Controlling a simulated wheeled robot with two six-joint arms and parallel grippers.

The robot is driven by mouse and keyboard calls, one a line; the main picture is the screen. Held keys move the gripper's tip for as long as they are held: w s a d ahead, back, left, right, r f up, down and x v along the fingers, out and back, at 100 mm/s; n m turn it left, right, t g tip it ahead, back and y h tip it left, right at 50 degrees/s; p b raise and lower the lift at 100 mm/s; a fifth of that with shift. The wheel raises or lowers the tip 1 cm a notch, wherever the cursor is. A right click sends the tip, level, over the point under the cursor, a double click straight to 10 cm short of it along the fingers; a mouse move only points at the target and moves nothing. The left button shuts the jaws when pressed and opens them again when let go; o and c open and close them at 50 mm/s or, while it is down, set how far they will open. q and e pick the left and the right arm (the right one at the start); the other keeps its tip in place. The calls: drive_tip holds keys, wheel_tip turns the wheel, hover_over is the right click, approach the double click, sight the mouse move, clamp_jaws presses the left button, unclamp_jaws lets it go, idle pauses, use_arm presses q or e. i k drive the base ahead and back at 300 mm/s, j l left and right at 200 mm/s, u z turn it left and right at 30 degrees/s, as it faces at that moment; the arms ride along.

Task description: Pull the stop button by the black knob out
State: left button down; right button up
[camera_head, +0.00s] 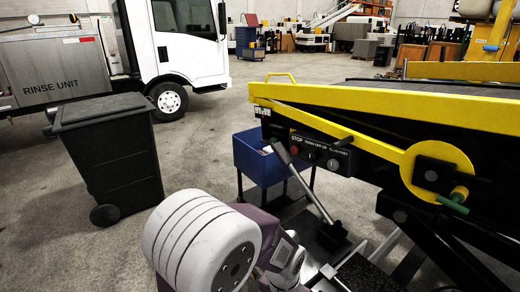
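The dark control panel (318,153) is on the side of the belt loader, right of centre. Its left end carries the word STOP, with a small reddish button (293,151) below it. Round controls sit further right on the panel. A black knob (343,141) sticks out at the panel's upper edge; I cannot tell how it joins the stop button, or whether that button is in or out. Neither of my grippers can be made out. White and purple parts at the bottom centre look like my own arm, without fingertips in sight.
A grey lever (305,185) slants up in front of the panel. The loader's yellow rail (390,108) and yellow disc (437,170) are at right. A blue bin (258,160) stands behind the lever. A black wheeled bin (112,150) and a white truck (190,45) are left.

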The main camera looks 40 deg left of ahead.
sight(294, 151)
drive_tip(key=u, duration=1)
drive_tip(key=i+j, duration=0.1)
drive_tip(key=j, duration=0.15)
drive_tip(key=i+j+u, duration=0.15)
drive_tip(key=j, duration=0.15)
